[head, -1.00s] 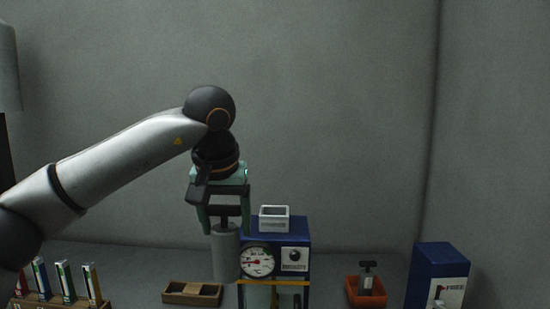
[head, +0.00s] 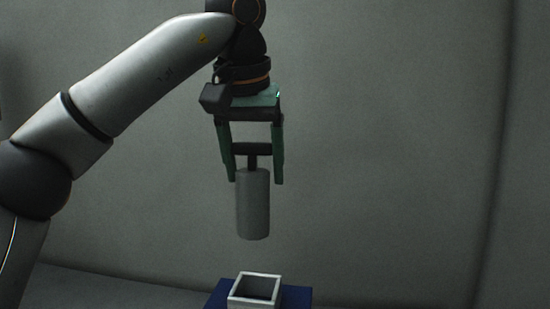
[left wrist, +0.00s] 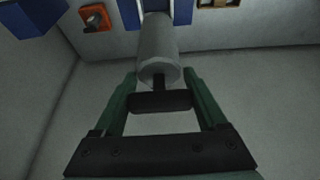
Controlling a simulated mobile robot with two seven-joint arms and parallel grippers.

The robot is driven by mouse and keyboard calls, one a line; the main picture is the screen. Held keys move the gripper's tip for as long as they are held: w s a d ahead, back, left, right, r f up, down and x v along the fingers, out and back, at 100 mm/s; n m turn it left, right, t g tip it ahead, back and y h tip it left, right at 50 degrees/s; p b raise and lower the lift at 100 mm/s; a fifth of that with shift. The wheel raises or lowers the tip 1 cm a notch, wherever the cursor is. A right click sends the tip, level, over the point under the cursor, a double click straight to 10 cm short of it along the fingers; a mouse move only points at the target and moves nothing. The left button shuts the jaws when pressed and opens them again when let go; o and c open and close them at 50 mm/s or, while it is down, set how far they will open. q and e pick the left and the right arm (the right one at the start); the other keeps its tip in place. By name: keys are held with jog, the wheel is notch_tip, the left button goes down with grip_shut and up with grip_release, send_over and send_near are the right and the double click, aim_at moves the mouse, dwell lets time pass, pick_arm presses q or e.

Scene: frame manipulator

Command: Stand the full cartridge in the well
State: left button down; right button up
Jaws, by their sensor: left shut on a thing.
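A grey cylindrical cartridge (head: 254,205) with a dark T-shaped handle hangs upright from my left gripper (head: 256,178). The green fingers are shut on the handle, and the cartridge also shows in the left wrist view (left wrist: 157,48). The well is a white square-rimmed opening (head: 234,302) on top of a blue box (head: 297,297). In the head view the cartridge's lower end is above the well with a clear gap. The box's front is out of the head view. My right gripper is not in view.
In the left wrist view an orange tray (left wrist: 105,24) holds a dark-handled thing. Another blue box (left wrist: 30,27) stands at the upper left, and a wooden tray (left wrist: 203,4) shows at the top edge. The space around the cartridge is clear.

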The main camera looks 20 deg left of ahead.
aim_at(256, 237)
pick_arm(q)
jog(key=shift+w+f, duration=0.1)
jog(key=shift+w, duration=0.25)
jog(key=shift+s+f, duration=0.2)
jog(key=shift+f, duration=0.4)
notch_tip(256, 237, down, 7)
notch_tip(256, 237, down, 3)
jog(key=shift+f+b, duration=0.1)
jog(key=shift+b, duration=0.8)
jog(key=shift+f+b, duration=0.45)
jog(key=shift+f, duration=0.35)
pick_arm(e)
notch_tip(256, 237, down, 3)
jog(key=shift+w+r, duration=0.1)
pick_arm(q)
jog(key=shift+f, duration=0.35)
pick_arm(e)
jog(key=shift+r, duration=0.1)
pick_arm(q)
grip_release()
